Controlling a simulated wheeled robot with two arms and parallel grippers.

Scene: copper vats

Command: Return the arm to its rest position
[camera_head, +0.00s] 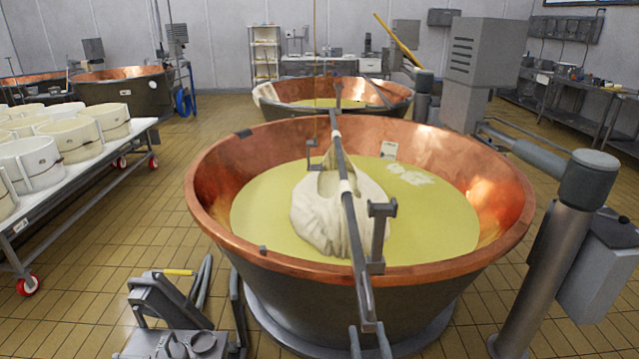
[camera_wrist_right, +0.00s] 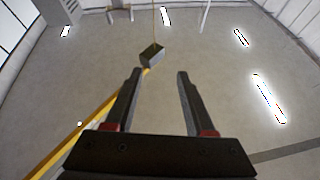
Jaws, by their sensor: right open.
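My right gripper (camera_head: 369,328) shows at the bottom edge of the head view, its two fingers pointing up in front of the near copper vat (camera_head: 225,160). The fingers are apart and I see nothing between them. In the right wrist view the open gripper (camera_wrist_right: 159,74) points up at the ceiling and is empty. A pale cloth bundle (camera_head: 335,215) sits in the yellow-green liquid (camera_head: 430,215) of the vat, under a metal bar (camera_head: 353,225) that lies across it. The near end of the bar reaches over the rim close to my right gripper. My left gripper is not in view.
A white table (camera_head: 75,192) with several white moulds (camera_head: 75,138) stands at left. A grey post (camera_head: 545,270) rises close at right. Low equipment (camera_head: 180,320) stands at front left. A second copper vat (camera_head: 385,100) is behind. Tiled floor (camera_head: 150,215) between table and vat is clear.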

